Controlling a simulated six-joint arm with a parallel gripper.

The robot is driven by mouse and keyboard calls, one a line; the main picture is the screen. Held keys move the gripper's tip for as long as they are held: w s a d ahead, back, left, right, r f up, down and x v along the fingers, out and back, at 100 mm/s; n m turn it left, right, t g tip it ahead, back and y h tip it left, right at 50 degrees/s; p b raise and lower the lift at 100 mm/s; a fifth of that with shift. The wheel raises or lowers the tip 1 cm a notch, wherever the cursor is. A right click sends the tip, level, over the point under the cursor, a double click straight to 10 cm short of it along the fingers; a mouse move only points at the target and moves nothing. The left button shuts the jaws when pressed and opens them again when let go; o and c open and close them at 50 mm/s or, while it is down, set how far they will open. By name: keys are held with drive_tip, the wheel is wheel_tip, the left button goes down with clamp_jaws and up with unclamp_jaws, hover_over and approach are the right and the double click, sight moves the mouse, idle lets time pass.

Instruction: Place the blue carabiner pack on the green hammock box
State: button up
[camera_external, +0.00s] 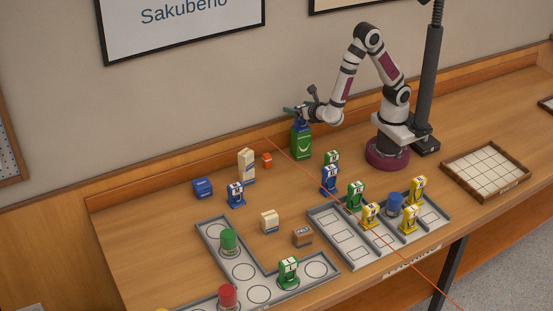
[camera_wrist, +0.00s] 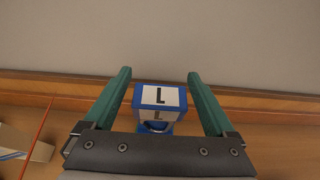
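The green hammock box (camera_external: 301,144) stands upright near the wall, to the left of my arm's base, in the external view. My gripper (camera_external: 297,112) is at the top of this box. In the wrist view, my gripper (camera_wrist: 159,74) has its two teal fingers spread wide. The blue carabiner pack (camera_wrist: 153,115), with a white L label, is between the fingers, with a gap on each side. In the external view a little blue shows at the box's top, mostly hidden by the gripper. The contact between pack and box is not clearly visible.
Other blue tagged packs (camera_external: 236,195) (camera_external: 330,179) stand on the table. A cream carton (camera_external: 246,165), a small orange box (camera_external: 267,160) and a blue box (camera_external: 203,187) are left of the green box. Grey divided trays (camera_external: 340,255) lie in front. The wall is close behind.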

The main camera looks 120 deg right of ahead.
drive_tip(key=shift+a+r, duration=0.15)
drive_tip(key=shift+r, duration=0.05)
drive_tip(key=v, duration=1.1)
drive_tip(key=s+a+m+g+y, duration=0.3)
drive_tip(key=s+m+y, duration=0.5)
drive_tip(key=s+m, duration=0.5)
drive_tip(key=s+a+m+t+y, duration=0.2)
drive_tip(key=a+m+y, duration=0.5)
drive_tip(key=a+m, duration=0.2)
drive_tip(key=shift+a+m+t, duration=0.2)
drive_tip(key=shift+m+t, duration=0.2)
drive_tip(key=shift+m, duration=0.4)
